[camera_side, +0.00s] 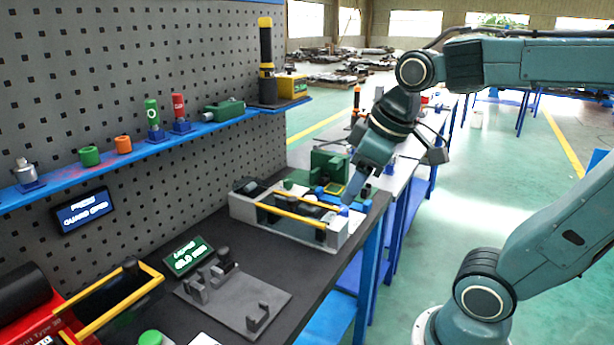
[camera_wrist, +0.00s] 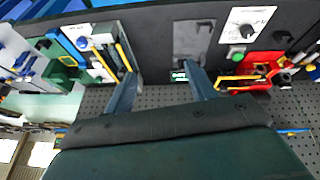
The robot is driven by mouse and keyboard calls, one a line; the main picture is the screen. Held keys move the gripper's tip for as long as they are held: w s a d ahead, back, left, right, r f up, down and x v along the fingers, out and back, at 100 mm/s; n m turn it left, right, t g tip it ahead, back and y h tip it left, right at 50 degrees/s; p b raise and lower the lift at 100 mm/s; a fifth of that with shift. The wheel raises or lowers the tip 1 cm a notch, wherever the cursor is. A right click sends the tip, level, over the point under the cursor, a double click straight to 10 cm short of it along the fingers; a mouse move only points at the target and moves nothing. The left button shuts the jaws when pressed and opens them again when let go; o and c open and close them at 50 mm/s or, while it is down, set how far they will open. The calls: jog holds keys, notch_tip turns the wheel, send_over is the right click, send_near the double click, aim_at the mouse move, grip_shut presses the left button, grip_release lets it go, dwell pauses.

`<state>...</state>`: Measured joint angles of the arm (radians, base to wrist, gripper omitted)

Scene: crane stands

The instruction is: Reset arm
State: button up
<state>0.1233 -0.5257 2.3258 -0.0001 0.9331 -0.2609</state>
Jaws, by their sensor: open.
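My gripper (camera_side: 358,184) hangs above the right end of the grey box with yellow rails (camera_side: 243,208) in the side view. In the wrist view my gripper (camera_wrist: 157,84) shows two fingers spread apart with nothing between them. The side view does not show clearly whether the fingertips touch anything below. My teal arm reaches in from the right side, with its wrist bent down toward the bench.
A dark workbench (camera_side: 328,262) runs along a pegboard (camera_side: 130,75). A grey stand plate (camera_side: 232,300), a green sign (camera_side: 188,257) and a red unit (camera_side: 42,332) are nearer. A green block (camera_side: 328,166) stands behind the box. Open floor lies right of the bench.

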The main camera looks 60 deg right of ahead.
jog(key=s+a+f+m+t, duration=0.1)
jog(key=s+a+f, duration=0.1)
jog(key=s, duration=0.3)
jog(key=shift+a+m+y, duration=0.3)
jog(key=shift+a, duration=0.1)
jog(key=shift+c, duration=0.7)
